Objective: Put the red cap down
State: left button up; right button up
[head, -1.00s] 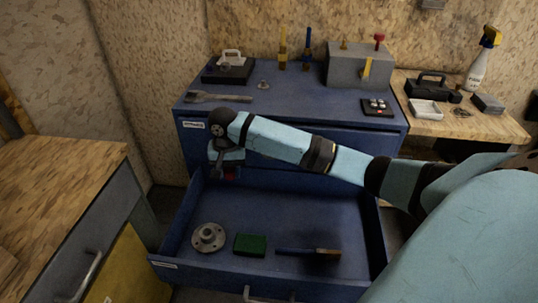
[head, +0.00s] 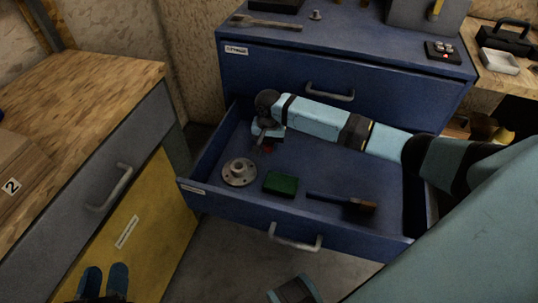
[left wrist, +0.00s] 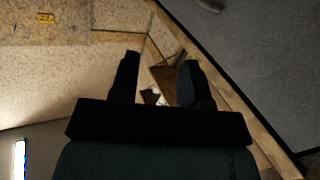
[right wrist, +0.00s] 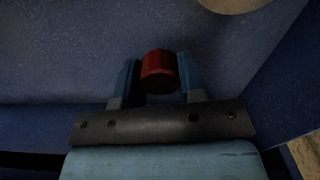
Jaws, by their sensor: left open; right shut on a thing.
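The red cap (right wrist: 160,72) is between the two fingers of my right gripper (right wrist: 158,82), which is shut on it. In the head view a small part of the red cap (head: 265,149) shows below my right gripper (head: 266,138), inside the open blue drawer (head: 330,228), toward its back left. Whether the cap touches the drawer floor I cannot tell. My left gripper (head: 104,280) is at the bottom left of the head view, in front of the yellow cabinet door. In the left wrist view its fingers (left wrist: 157,82) are apart and empty.
In the drawer lie a grey flange (head: 239,172), close to the cap, a green block (head: 281,184) and a brush (head: 345,202). The drawer floor behind them is mostly clear. A wooden-topped cabinet (head: 75,115) stands left, with a cardboard box (head: 25,175) on it.

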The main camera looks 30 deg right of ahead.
aim_at(269, 158)
notch_tip(269, 158, down, 4)
jog(key=shift+r+b, duration=0.15)
jog(key=shift+b, duration=0.6)
jog(key=shift+f, duration=0.3)
pick_arm(q)
jog(key=r, duration=0.1)
jog(key=d+r+t+h, duration=0.1)
jog(key=r, duration=0.1)
jog(key=shift+f, duration=0.1)
pick_arm(e)
jog(key=o, duration=1.1)
jog(key=shift+f, duration=0.1)
pick_arm(q)
jog(key=shift+a+f, duration=0.1)
jog(key=shift+f, duration=0.05)
jog(key=shift+f, duration=0.1)
